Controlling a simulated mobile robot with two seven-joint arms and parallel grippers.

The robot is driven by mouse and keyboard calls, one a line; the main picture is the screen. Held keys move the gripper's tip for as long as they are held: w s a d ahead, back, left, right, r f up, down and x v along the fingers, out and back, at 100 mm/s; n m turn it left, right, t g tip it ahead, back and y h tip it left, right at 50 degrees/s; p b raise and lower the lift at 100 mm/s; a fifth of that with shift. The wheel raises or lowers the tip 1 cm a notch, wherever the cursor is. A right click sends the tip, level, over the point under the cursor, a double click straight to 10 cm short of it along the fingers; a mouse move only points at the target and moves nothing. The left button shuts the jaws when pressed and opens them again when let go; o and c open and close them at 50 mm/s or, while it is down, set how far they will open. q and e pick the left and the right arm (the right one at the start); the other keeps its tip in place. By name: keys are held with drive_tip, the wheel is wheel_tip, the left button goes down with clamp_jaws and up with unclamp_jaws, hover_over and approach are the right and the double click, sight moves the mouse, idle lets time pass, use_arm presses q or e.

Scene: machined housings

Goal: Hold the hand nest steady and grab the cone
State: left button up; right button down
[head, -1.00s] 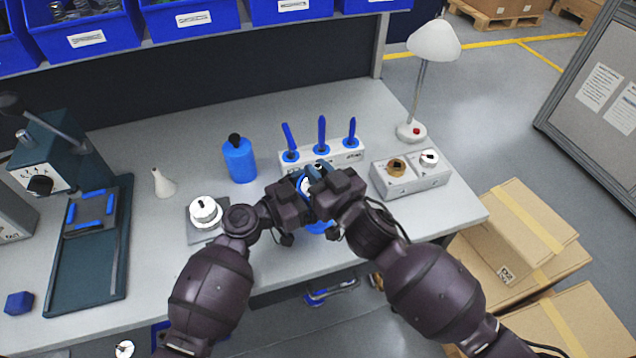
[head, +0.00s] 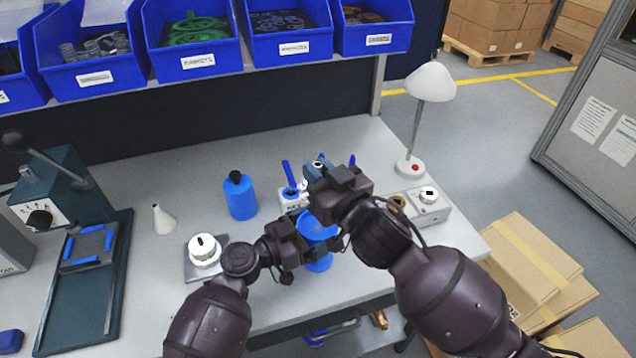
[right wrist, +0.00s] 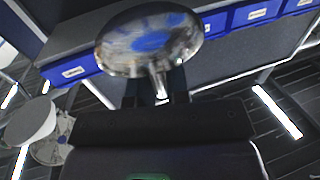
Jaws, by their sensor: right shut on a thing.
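The blue hand nest (head: 318,228) stands at the front of the bench, its round blue top and base showing between my grippers. My left gripper (head: 306,243) is at the nest's left side; its fingertips are hidden, so its grip cannot be told. My right gripper (head: 318,172) is above the nest, shut on the cone. In the right wrist view the cone (right wrist: 125,48) is a shiny metal piece with a wide round face and a narrow stem toward the gripper. In the head view the cone is mostly hidden by the gripper.
A white block with blue-handled tools (head: 288,172) stands just behind the nest. A fixture box with a white knob (head: 430,208) is close right. A blue bottle (head: 240,197), white nozzle bottle (head: 163,218) and white-capped part (head: 204,250) stand left. A lamp (head: 430,82) is back right.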

drive_tip(key=shift+r, duration=0.1)
use_arm(q)
drive_tip(key=o, duration=0.7)
drive_tip(key=shift+o, duration=0.2)
drive_tip(key=v, duration=1.2)
